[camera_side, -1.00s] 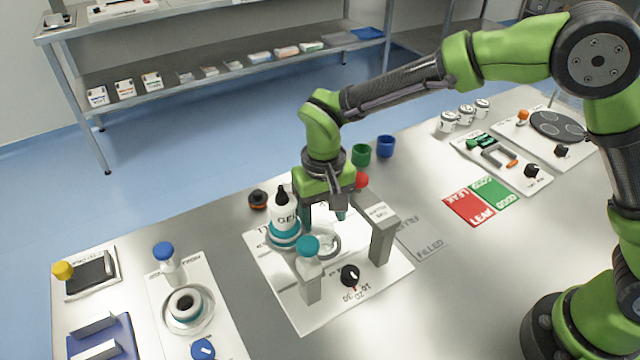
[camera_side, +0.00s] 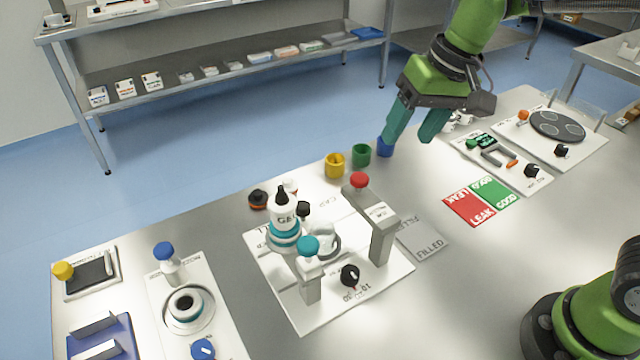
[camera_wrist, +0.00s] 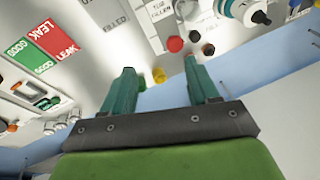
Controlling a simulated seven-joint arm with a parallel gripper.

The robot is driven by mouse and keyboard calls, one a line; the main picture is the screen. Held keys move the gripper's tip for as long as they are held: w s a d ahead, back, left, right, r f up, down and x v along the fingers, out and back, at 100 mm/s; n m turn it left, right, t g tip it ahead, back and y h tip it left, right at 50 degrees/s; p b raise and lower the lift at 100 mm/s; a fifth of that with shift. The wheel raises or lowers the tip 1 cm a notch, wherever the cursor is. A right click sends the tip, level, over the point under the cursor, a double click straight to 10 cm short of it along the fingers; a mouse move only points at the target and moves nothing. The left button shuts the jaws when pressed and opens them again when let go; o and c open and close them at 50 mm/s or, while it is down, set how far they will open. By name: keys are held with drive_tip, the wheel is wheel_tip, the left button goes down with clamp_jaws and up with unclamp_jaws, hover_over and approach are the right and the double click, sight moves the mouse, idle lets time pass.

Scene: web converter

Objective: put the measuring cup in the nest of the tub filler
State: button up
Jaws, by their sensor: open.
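The tub filler is a white panel (camera_side: 385,283) with two grey posts; one has a red button (camera_side: 359,180), the other a teal cap (camera_side: 308,246). A clear, round, cup-like piece (camera_side: 325,243) sits between the posts; I cannot tell whether it is the measuring cup or part of the nest. Yellow (camera_side: 335,165), green (camera_side: 361,155) and blue (camera_side: 385,144) cups stand in a row behind the filler. My gripper (camera_side: 409,138) is open and empty, above and right of the filler, its finger partly covering the blue cup. In the wrist view its fingers (camera_wrist: 158,66) are apart.
A GEL bottle (camera_side: 283,215) stands at the filler's left back. LEAK (camera_side: 468,208) and GOOD (camera_side: 491,194) pads and a grey FILLED pad (camera_side: 424,239) lie to the right. More stations and white tubs are on the bench.

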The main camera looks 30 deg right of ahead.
drive_tip(key=s+d+m+t, duration=0.1)
drive_tip(key=s+d+t, duration=0.3)
drive_tip(key=s+d, duration=0.5)
drive_tip(key=shift+s+f+m, duration=0.3)
drive_tip(key=shift+s+f, duration=0.1)
drive_tip(key=shift+s, duration=0.4)
